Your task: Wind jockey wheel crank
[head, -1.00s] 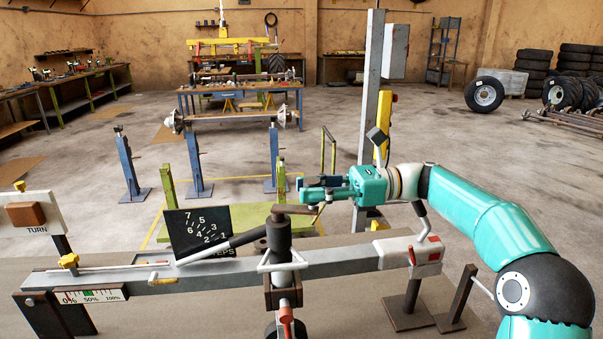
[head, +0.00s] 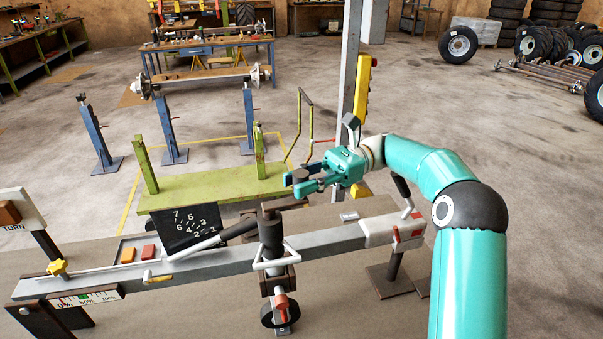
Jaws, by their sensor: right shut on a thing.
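The jockey wheel (head: 281,315) hangs below a dark upright tube (head: 271,237), clamped to the grey drawbar (head: 215,259). A brown crank arm (head: 284,204) sits on top of the tube and points right. Its upright dark handle (head: 300,174) stands at the outer end. My right gripper (head: 304,183) reaches in from the right, nearly level, and is shut on the crank handle. The teal fingers partly hide the handle. My left gripper is not in view.
A percentage scale (head: 88,297) and a TURN sign (head: 18,212) stand at left. A black numbered board (head: 187,228) is behind the drawbar. A green stand (head: 215,187) and a grey post (head: 352,80) rise behind. Open floor (head: 480,150) lies at right.

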